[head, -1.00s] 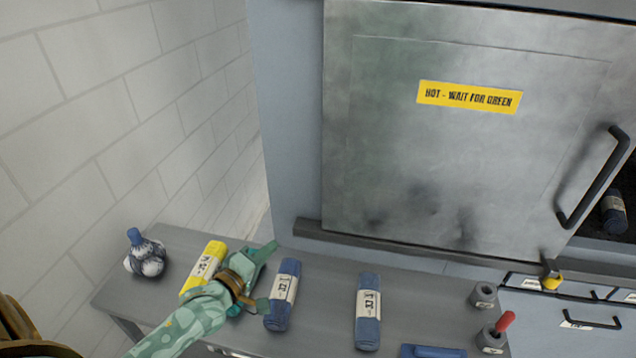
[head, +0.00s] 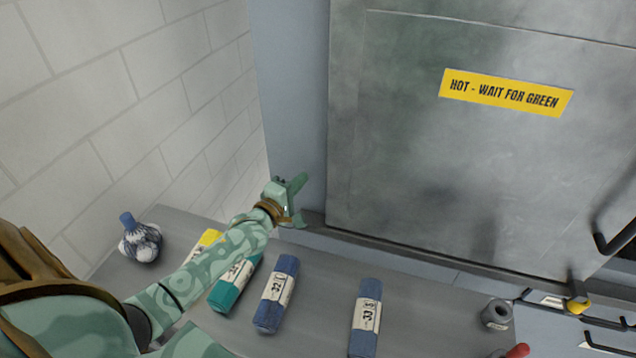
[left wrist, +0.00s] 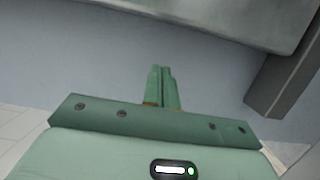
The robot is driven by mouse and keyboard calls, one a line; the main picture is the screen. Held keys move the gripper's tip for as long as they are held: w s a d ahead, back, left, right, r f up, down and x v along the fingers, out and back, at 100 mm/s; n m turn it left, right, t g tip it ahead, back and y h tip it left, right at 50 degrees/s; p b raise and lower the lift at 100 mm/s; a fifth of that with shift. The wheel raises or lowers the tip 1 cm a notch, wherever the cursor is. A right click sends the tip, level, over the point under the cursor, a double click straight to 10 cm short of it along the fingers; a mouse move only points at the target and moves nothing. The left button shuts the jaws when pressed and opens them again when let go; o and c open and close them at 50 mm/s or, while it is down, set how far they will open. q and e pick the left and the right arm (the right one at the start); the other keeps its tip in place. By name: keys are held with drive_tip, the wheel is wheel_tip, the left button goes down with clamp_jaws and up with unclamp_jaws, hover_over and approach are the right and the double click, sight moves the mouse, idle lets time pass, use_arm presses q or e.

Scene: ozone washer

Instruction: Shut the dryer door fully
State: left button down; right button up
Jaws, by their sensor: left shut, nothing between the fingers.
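The dryer door (head: 430,150) is a large grey metal panel with a yellow "HOT - WAIT FOR GREEN" label (head: 505,93). Its black bar handle (head: 615,238) is cut by the right picture edge. How far the door stands open cannot be told. My left gripper (head: 292,192) is shut and empty, just left of the door's lower left corner, in front of the blue-grey cabinet side (head: 290,90). In the left wrist view its closed fingers (left wrist: 162,88) point at a blue-grey panel, below the door's lower edge (left wrist: 230,15). My right gripper is not in view.
A grey bench (head: 420,305) below holds a teal roll (head: 232,290), blue rolls (head: 277,293) (head: 365,318), a partly hidden yellow roll (head: 207,240) and a tied bundle (head: 140,238). A grey ring holder (head: 496,314) stands at right. A white block wall (head: 110,100) bounds the left.

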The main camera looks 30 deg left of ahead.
use_arm(q)
drive_tip(key=shift+w+d, duration=0.15)
drive_tip(key=shift+w, duration=0.8)
drive_tip(key=shift+w+d+p, duration=0.1)
drive_tip(key=shift+d+p, duration=0.25)
drive_tip(key=shift+d, duration=0.85)
drive_tip(key=shift+w+d, duration=0.1)
drive_tip(key=shift+d, duration=0.5)
drive_tip(key=shift+d, duration=0.15)
